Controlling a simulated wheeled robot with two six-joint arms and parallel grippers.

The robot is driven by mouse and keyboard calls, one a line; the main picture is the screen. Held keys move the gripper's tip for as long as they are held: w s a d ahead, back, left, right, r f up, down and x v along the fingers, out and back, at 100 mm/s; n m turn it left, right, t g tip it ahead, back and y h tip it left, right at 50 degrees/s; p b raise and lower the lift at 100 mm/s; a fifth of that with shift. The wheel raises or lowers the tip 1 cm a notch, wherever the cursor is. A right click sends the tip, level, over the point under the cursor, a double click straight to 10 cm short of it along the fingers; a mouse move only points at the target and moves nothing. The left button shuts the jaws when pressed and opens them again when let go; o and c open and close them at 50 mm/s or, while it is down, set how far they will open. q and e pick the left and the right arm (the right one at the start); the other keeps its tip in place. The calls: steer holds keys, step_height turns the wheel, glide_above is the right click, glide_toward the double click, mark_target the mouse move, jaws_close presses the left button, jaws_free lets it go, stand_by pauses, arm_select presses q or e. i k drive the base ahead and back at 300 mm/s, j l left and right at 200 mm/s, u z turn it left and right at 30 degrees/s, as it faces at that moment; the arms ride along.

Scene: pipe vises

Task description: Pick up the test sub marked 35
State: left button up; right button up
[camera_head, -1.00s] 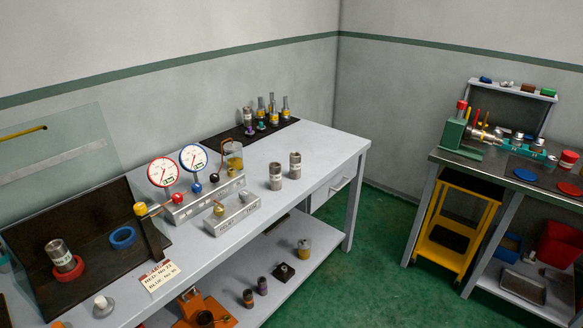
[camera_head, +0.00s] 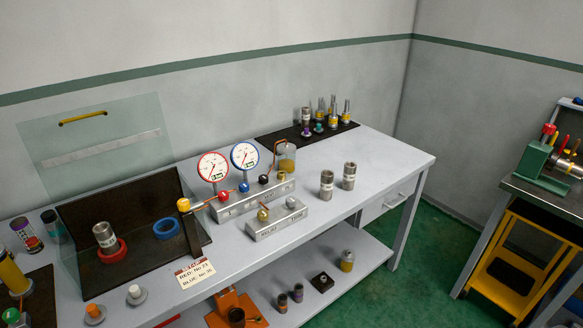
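Two grey metal cylinders, a nearer one (camera_head: 326,185) and a farther one (camera_head: 349,176), stand upright on the grey bench (camera_head: 385,158). A third similar cylinder (camera_head: 104,236) stands in a red ring (camera_head: 113,252) on a dark tray at the left. Any numbers on the cylinders are too small to read, so I cannot tell which is marked 35. An empty blue ring (camera_head: 167,229) lies beside the red one. Neither of my grippers is in view.
A gauge manifold (camera_head: 245,200) and a smaller metal block (camera_head: 276,220) stand left of the two cylinders. A clear shield (camera_head: 100,145) rises over the tray. A dark mat (camera_head: 285,139) holds small fittings at the back. The bench right of the cylinders is clear.

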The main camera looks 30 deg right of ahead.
mark_target(349, 176)
steer(key=i+l+u, duration=0.1)
steer(key=l+u, duration=0.35)
steer(key=l, duration=0.75)
steer(key=l+u, duration=0.5)
steer(key=l, duration=0.75)
steer(key=k, duration=0.05)
